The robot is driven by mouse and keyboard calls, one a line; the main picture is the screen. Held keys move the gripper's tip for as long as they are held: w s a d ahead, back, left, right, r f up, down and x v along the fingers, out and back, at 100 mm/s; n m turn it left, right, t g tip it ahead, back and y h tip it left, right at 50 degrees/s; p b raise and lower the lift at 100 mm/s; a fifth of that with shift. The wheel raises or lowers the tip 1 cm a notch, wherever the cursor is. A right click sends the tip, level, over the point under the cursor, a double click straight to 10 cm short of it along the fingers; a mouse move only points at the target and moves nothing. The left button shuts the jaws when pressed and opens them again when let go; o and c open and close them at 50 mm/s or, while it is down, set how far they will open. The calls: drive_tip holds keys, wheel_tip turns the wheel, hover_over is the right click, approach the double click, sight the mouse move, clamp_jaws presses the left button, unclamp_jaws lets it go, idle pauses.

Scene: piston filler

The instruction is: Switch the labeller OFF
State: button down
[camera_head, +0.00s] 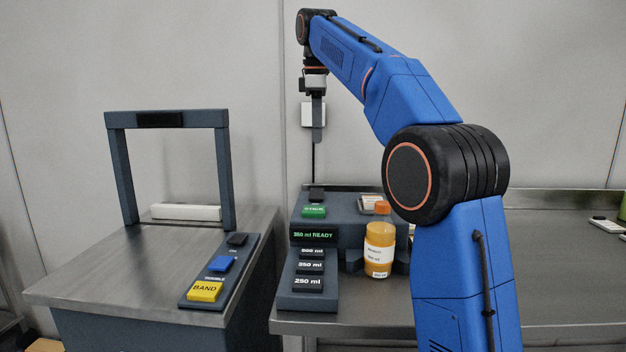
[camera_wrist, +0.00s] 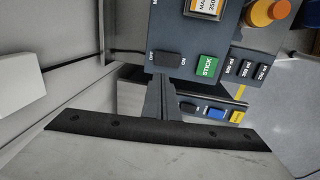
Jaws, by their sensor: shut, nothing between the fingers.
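The labeller (camera_head: 345,209) is a dark blue-grey machine on the bench, with a green STICK button (camera_head: 314,211) and a lit display (camera_head: 326,234) reading "350 ml READY". Its black rocker switch (camera_wrist: 168,59) lies between the marks OFF and ON in the wrist view; in the head view it is a small dark block (camera_head: 316,195) behind STICK. Which side is pressed, I cannot tell. My gripper (camera_head: 318,138) is shut and empty, pointing down above the labeller and apart from it. Its fingers (camera_wrist: 158,92) show close below the switch in the wrist view.
An amber bottle (camera_head: 379,247) with an orange cap stands at the labeller's front, beside several black size buttons (camera_head: 310,267). Left is a machine with a dark arch (camera_head: 228,165) and yellow BAND button (camera_head: 205,291). A white wall box (camera_head: 306,115) is behind my gripper.

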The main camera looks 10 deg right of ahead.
sight(317, 190)
idle(0.3)
drive_tip(key=f, duration=0.4)
drive_tip(key=w+f, duration=0.1)
drive_tip(key=f, duration=0.9)
drive_tip(key=shift+w+d, duration=0.3)
drive_tip(key=shift+w+f, duration=0.1)
drive_tip(key=shift+f, duration=0.15)
drive_tip(key=shift+s, duration=0.2)
drive_tip(key=shift+s+a+r, duration=0.25)
drive_tip(key=shift+s+r, duration=0.05)
drive_tip(key=shift+s, duration=0.25)
wheel_tip(317, 190, up, 17)
drive_tip(key=s, duration=0.2)
drive_tip(key=shift+a, duration=0.3)
